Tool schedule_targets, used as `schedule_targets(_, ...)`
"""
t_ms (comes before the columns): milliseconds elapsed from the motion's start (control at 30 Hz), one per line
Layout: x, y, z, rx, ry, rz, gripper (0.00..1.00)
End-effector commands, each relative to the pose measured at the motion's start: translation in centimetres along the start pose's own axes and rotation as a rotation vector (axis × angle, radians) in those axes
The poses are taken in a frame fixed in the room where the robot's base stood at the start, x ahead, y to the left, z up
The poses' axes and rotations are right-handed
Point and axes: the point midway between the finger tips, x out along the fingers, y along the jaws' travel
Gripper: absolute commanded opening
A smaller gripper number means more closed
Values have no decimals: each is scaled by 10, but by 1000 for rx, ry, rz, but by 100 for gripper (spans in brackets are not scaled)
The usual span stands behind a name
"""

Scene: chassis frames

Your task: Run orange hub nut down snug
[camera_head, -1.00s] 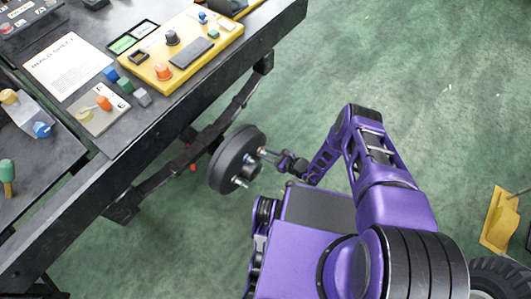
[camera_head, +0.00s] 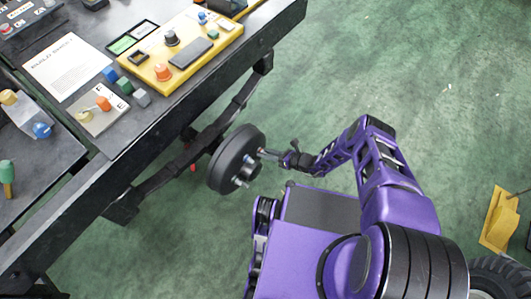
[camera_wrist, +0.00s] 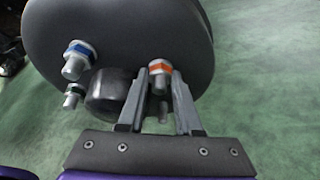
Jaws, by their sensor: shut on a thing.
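The dark round wheel hub (camera_head: 232,155) hangs from the axle beside the workbench and fills the upper part of the wrist view (camera_wrist: 115,20). The orange-banded nut (camera_wrist: 160,67) sits on a stud at the right of the hub face. My gripper (camera_wrist: 160,78) is shut on the orange nut, with one finger on each side. In the head view my gripper (camera_head: 264,153) reaches the hub face from the right and hides the nut. A blue-banded nut (camera_wrist: 78,50) and a green-banded nut (camera_wrist: 73,91) sit on studs to the left. The seating depth behind the orange nut is not clear.
A black hub cap (camera_wrist: 106,92) sticks out between the studs, close to my left finger. The workbench (camera_head: 185,108) holds a yellow control panel (camera_head: 180,50) and small blocks. Open green floor lies to the right, with a yellow object (camera_head: 499,222) farther off.

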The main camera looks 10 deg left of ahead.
Motion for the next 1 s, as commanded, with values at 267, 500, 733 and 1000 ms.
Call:
schedule_targets(267,0,-1,-1,140,2,61,0)
schedule_targets(500,0,-2,0,200,0,84,0)
schedule_targets(733,0,-2,0,213,-2,87,0)
schedule_targets(1000,0,-2,0,212,-2,87,42)
